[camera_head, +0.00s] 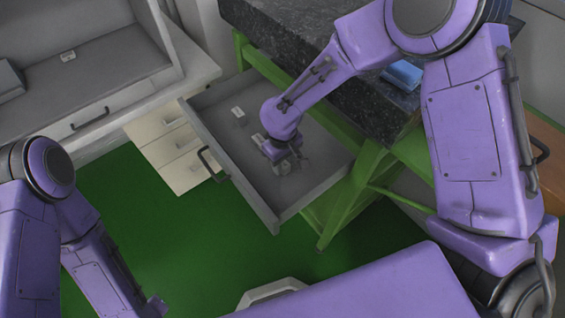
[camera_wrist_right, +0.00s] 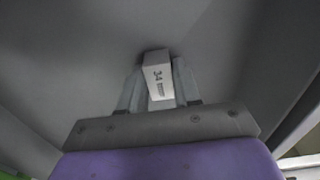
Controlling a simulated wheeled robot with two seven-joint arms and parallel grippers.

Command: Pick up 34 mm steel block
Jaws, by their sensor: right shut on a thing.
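The 34 mm steel block (camera_wrist_right: 157,78) is a small pale block with "34" printed on its face. In the right wrist view it sits between the two fingers of my right gripper (camera_wrist_right: 158,92), which is shut on it. In the head view my right gripper (camera_head: 288,163) reaches down into the open grey drawer (camera_head: 240,190), and the block is mostly hidden there. I cannot tell whether the block touches the drawer floor. My left arm (camera_head: 110,265) hangs at the lower left, and its gripper's fingers cannot be made out.
Drawer walls surround my right gripper. A dark stone worktop (camera_head: 290,40) with a blue item (camera_head: 402,75) stands behind. A grey cabinet (camera_head: 100,60) is at the left. Green floor (camera_head: 200,240) is clear in front.

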